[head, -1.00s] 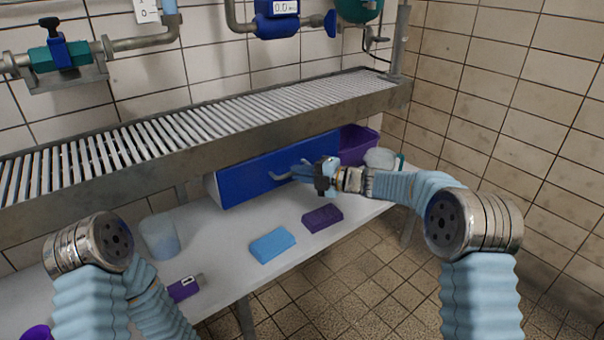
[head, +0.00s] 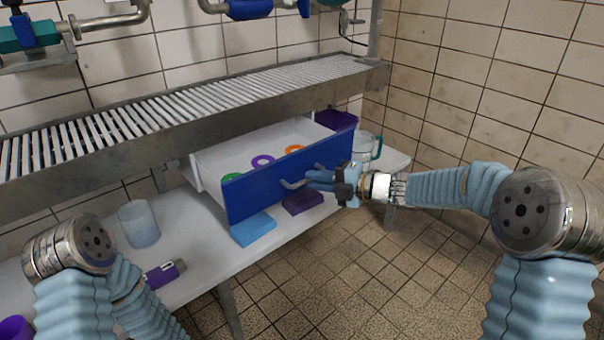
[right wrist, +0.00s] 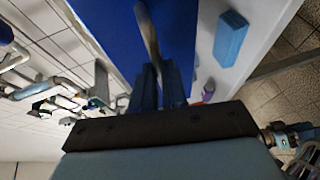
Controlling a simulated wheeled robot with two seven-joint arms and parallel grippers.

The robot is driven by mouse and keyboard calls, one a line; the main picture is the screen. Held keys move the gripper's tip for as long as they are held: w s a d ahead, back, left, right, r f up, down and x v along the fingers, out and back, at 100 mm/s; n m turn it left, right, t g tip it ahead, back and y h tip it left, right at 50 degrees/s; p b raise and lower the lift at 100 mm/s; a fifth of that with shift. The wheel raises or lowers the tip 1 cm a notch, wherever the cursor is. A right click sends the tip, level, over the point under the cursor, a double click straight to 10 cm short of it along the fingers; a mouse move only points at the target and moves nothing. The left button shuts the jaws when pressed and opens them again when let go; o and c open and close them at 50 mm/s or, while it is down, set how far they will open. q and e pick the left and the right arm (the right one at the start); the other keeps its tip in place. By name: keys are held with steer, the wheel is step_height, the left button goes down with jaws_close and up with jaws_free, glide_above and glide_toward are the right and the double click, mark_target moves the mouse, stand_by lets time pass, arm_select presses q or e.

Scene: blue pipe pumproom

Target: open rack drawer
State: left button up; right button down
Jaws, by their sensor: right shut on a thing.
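The rack drawer (head: 255,192) has a blue front and a white inside, and it stands pulled out from under the slatted rack. Inside it lie a green ring (head: 232,177), a purple ring (head: 262,161) and an orange ring (head: 294,149). My right gripper (head: 312,181) is shut on the grey drawer handle (head: 292,184) at the front; the handle (right wrist: 148,35) also runs between the fingers (right wrist: 158,85) in the right wrist view. My left arm shows at the lower left in the head view, but its gripper does not show.
On the white table (head: 205,265), a light blue block (head: 253,230) and a purple block (head: 302,202) lie just below the drawer front. A clear cup (head: 138,224) stands to the left. A glass jug (head: 367,150) and a purple bin (head: 337,120) stand at the right.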

steer(key=shift+s+d, duration=0.6)
steer(key=shift+s, duration=0.25)
steer(key=shift+s+d, duration=0.6)
steer(key=shift+s, duration=0.2)
steer(key=c, duration=1.2)
jaws_free()
steer(key=shift+o, duration=0.2)
steer(key=p+v, duration=0.1)
steer(key=v, duration=1.2)
steer(key=shift+s+d, duration=0.2)
steer(key=shift+d, duration=0.15)
steer(key=shift+r, duration=0.1)
